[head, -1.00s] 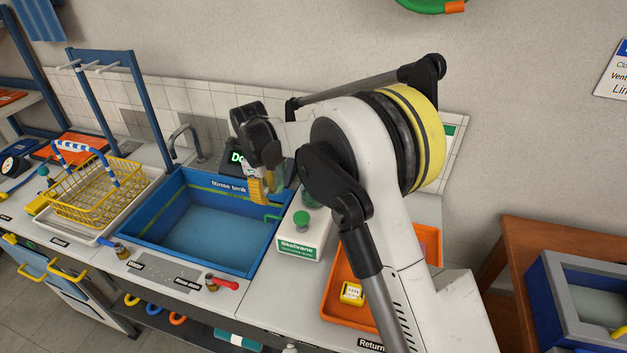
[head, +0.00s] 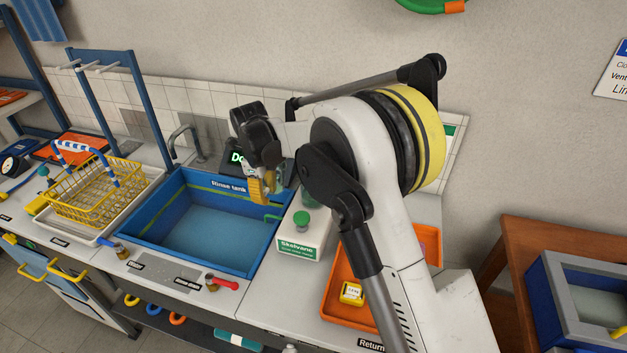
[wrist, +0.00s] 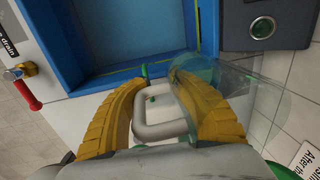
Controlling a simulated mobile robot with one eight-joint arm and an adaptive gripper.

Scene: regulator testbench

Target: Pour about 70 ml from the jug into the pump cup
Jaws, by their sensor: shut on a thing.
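My gripper (head: 262,188) is over the right back corner of the rinse tank, and its yellow fingers also show in the wrist view (wrist: 165,112). They are shut around a pale loop-shaped handle (wrist: 160,132). The clear, greenish jug (wrist: 240,95) lies to the right of the fingers in the wrist view and looks tilted. In the head view the jug is mostly hidden by my gripper. I cannot make out its liquid level. I cannot surely identify the pump cup. A white Skalvano container (head: 298,245) with a green top (head: 302,221) stands right of the tank.
The blue rinse tank (head: 125,238) holds water. A dark box with a lit display (head: 236,157) stands behind it, near my gripper. A yellow wire basket (head: 95,205) is at left. An orange tray (head: 345,314) holding a yellow device is at right.

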